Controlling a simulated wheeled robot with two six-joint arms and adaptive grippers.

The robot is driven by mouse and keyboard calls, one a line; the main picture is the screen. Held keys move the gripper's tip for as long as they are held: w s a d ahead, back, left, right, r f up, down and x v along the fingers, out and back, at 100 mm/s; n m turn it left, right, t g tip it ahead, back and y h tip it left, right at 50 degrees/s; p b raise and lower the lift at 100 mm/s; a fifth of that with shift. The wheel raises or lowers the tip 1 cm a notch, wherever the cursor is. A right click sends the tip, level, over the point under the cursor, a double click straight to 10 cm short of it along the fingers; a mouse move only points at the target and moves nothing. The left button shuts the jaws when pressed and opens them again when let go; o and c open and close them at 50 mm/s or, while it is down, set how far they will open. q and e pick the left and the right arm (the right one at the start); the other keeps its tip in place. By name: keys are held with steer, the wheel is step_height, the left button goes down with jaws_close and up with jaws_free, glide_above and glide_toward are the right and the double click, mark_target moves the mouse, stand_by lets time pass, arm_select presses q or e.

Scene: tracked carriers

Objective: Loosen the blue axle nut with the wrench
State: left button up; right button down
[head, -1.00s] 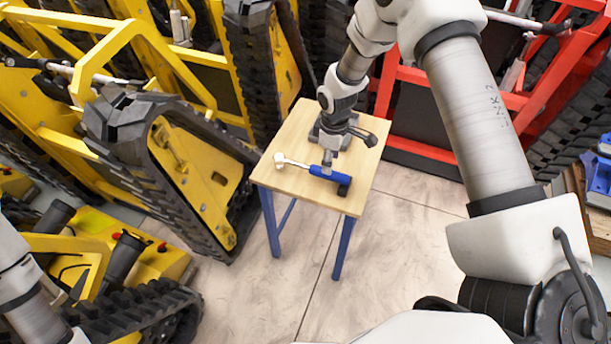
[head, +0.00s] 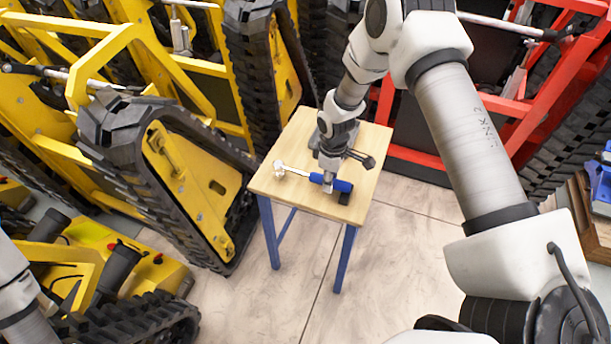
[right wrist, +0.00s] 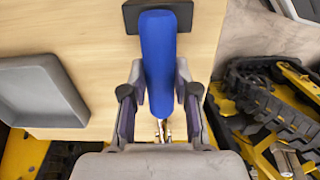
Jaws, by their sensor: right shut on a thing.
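The wrench lies across the small wooden table, its blue handle (head: 343,186) to the right and its silver head (head: 280,168) to the left. My right gripper (head: 329,184) reaches down from above and is shut on the handle. In the right wrist view the blue handle (right wrist: 158,55) stands between the two fingers of my right gripper (right wrist: 160,92), with a bit of silver shaft below. I cannot tell whether the wrench is lifted clear of its support. I cannot make out the blue axle nut in either view. My left gripper is out of view.
A black block (head: 344,198) sits at the handle's end on the wooden table (head: 365,160). A grey tray (right wrist: 42,92) is on the table too. Yellow tracked carriers (head: 190,180) crowd the left; a red frame (head: 500,105) stands behind right. Floor in front is clear.

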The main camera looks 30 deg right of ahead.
steer(key=shift+r+p, duration=2.9)
steer(key=shift+r, duration=0.55)
step_height(320, 180, up, 8)
steer(key=p, duration=0.7)
steer(key=s+b, duration=1.1)
steer(key=s, duration=0.9)
steer(key=shift+b, duration=0.4)
